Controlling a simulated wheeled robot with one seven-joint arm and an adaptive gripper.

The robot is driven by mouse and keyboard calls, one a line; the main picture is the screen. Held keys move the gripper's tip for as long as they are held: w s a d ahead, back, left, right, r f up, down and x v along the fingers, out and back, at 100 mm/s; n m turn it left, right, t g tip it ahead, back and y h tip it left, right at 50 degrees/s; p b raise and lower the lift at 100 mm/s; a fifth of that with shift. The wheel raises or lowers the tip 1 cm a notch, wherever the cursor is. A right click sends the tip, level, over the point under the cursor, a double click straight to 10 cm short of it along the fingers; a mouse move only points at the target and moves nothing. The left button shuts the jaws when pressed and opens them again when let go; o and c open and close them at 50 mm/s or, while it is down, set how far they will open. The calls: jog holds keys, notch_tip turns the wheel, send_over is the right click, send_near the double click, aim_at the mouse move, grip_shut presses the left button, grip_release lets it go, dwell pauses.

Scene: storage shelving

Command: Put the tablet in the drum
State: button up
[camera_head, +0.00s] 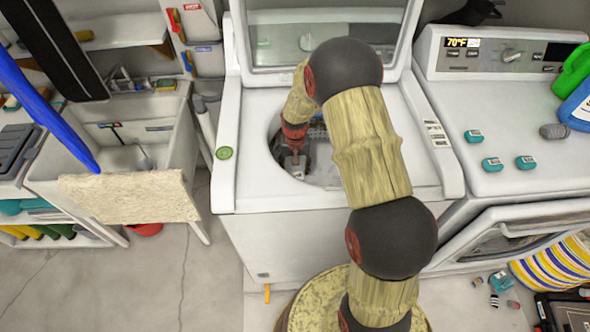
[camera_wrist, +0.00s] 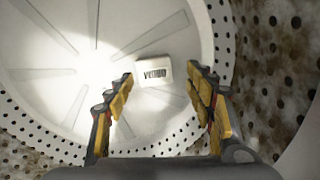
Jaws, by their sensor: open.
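The drum (camera_head: 322,170) is the round opening in the top of the white washing machine with its lid raised. My gripper (camera_head: 294,163) reaches down inside it, and my arm hides the right part of the opening. In the wrist view the drum (camera_wrist: 60,50) has a pale ribbed bottom and a perforated wall. The tablet (camera_wrist: 153,72), a small white block with dark lettering, shows against the drum bottom, beyond my fingertips (camera_wrist: 162,82). The fingers are spread apart and no contact with the tablet shows. I cannot tell whether it rests on the bottom.
The raised lid (camera_head: 325,45) stands behind the opening. A front-loading machine (camera_head: 500,100) at the right has several small teal items and bottles on top. A sink (camera_head: 130,140) stands at the left. Several small objects lie on the floor at the lower right.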

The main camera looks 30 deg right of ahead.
notch_tip(320, 180, up, 24)
jog(key=s+a+n+t+p, duration=0.1)
jog(key=s+a+p, duration=0.2)
jog(key=p, duration=0.2)
jog(key=s+a+r+n+t, duration=0.1)
jog(key=s+a+r+t, duration=0.15)
jog(key=s+r, duration=0.55)
jog(key=s+a+r+n+t, duration=0.1)
jog(key=s+a+r, duration=0.1)
jog(key=s+r, duration=0.3)
jog(key=s+a+r+n+t, duration=0.1)
jog(key=s+a+r, duration=0.2)
jog(key=s, duration=0.7)
notch_tip(320, 180, up, 2)
jog(key=shift+s+n, duration=0.3)
jog(key=shift+s, duration=0.05)
jog(key=shift+c, duration=0.5)
